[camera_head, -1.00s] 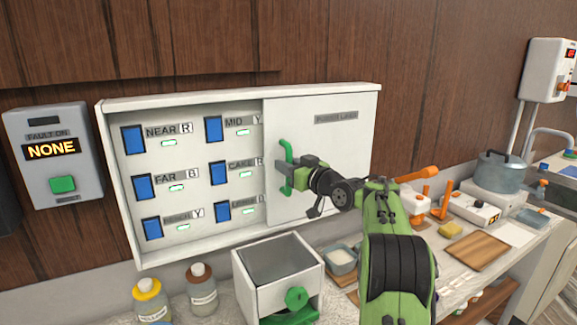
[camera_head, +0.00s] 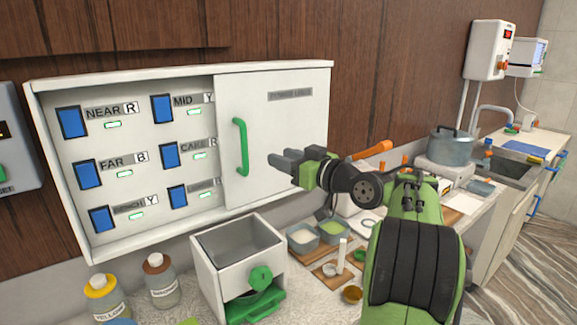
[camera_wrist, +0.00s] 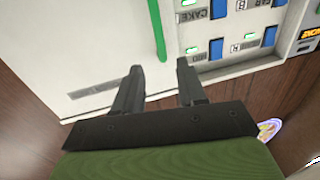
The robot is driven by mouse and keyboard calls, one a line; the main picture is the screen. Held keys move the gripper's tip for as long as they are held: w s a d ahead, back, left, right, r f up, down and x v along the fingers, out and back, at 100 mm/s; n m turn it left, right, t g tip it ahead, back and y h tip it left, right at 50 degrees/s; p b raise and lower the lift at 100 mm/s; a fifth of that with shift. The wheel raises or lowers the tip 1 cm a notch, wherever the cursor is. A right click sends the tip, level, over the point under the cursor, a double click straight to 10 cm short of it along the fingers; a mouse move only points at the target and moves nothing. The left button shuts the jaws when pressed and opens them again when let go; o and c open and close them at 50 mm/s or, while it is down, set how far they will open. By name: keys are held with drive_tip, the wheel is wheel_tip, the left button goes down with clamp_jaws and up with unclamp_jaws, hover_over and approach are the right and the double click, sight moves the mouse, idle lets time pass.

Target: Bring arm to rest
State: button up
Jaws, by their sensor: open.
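My gripper (camera_head: 281,160) is raised in front of the white sliding panel (camera_head: 292,125) of the wall cabinet, to the right of the panel's green handle (camera_head: 241,147). In the wrist view my gripper (camera_wrist: 158,72) has its two dark fingers apart with nothing between them. The green handle (camera_wrist: 157,30) shows beyond the fingertips and looks clear of them. My green arm reaches in from the lower right.
The open cabinet half holds several blue switches (camera_head: 72,122) with lit green lamps. Below stand a white box (camera_head: 215,274) with a green knob, bottles (camera_head: 161,281) and small bowls (camera_head: 333,231). A pot (camera_head: 451,147) and a sink (camera_head: 507,168) are at right.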

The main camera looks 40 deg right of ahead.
drive_tip(key=shift+s+d, duration=0.1)
drive_tip(key=shift+s, duration=0.35)
drive_tip(key=s+a+f+g+h, duration=0.1)
drive_tip(key=s+a+f+g, duration=0.2)
drive_tip(key=a, duration=0.7)
drive_tip(key=s+a+f+g, duration=0.2)
drive_tip(key=a+f+g, duration=0.1)
drive_tip(key=a, duration=0.6)
drive_tip(key=s+a+f+g, duration=0.1)
drive_tip(key=s+f+g, duration=0.1)
drive_tip(key=s+f, duration=0.2)
drive_tip(key=s+a+f+m+g+h, duration=0.1)
drive_tip(key=s+f, duration=0.3)
drive_tip(key=s, duration=0.7)
drive_tip(key=s+a+f+m+g+h, duration=0.1)
drive_tip(key=s+a+f+g, duration=0.1)
drive_tip(key=s+f, duration=0.3)
drive_tip(key=shift+s+g, duration=0.5)
drive_tip(key=shift+s, duration=0.75)
